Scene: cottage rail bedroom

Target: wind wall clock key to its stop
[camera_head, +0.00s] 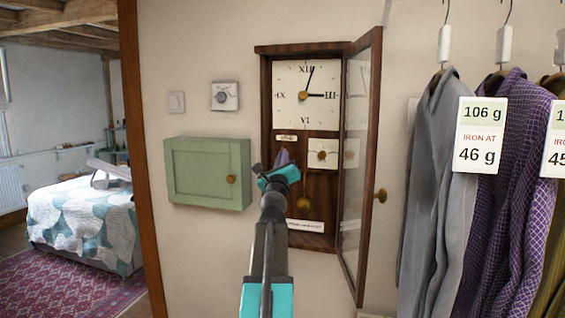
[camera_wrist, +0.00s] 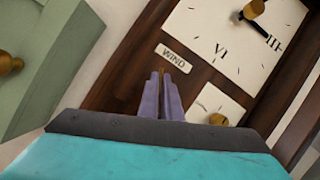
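The wall clock (camera_head: 264,110) hangs in a dark wooden case with its glass door (camera_head: 356,170) swung open to the right. Its white dial (camera_head: 290,110) has brass-centred hands. A small WIND label (camera_wrist: 173,58) sits below the dial; it also shows in the head view (camera_head: 286,138). My gripper (camera_head: 283,157) is at the case just below this label. In the wrist view, its purple fingers (camera_wrist: 160,90) are close together around a thin brass piece, apparently the winding key (camera_wrist: 161,72). Most of the key is hidden between the fingers.
A small white plate with a brass knob (camera_head: 322,155) is right of my gripper. A brass pendulum (camera_head: 304,203) hangs below. A green cabinet (camera_head: 207,173) is on the wall at left. Hanging shirts (camera_head: 432,180) with tags fill the right. The open door limits room on the right.

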